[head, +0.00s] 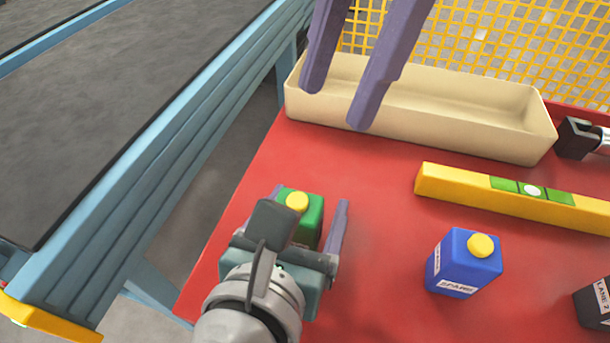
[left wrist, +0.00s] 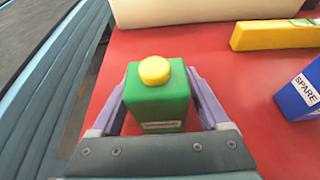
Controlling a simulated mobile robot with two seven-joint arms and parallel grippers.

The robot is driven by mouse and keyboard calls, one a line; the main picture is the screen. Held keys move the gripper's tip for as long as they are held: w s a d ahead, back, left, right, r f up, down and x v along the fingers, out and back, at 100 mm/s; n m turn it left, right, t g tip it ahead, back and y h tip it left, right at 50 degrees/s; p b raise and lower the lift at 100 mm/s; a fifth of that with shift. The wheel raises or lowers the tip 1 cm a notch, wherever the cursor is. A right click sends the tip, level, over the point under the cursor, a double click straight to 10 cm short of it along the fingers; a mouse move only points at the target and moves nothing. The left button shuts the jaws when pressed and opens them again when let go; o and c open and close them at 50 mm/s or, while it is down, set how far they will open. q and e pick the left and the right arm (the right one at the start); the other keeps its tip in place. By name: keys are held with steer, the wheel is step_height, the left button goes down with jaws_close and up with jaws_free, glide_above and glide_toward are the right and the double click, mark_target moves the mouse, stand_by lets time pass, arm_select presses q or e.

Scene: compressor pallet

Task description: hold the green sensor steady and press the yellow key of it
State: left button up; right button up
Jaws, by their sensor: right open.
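The green sensor (head: 313,222) stands upright on the red table top, partly hidden in the head view by my left gripper (head: 308,198). Its yellow key (head: 297,201) is on top. In the left wrist view the green sensor (left wrist: 158,105) shows its key (left wrist: 154,70) and a small white label. My left gripper's purple fingers (left wrist: 156,80) stand on both sides of the sensor. They look open, with a gap on the right side. My right gripper (head: 337,108) is open and empty, high in the head view, in front of the cream tray.
A blue box marked SPARE (head: 464,262) with a yellow key stands to the right. A yellow level (head: 510,195) lies behind it. The cream tray (head: 470,145) is at the back. A dark box (head: 594,303) is at the right edge. A blue-framed conveyor (head: 150,160) runs on the left.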

arm_select(q)
jaws_close()
stand_by(0.4)
arm_select(e)
steer(key=shift+c, duration=0.2)
jaws_close()
stand_by(1.5)
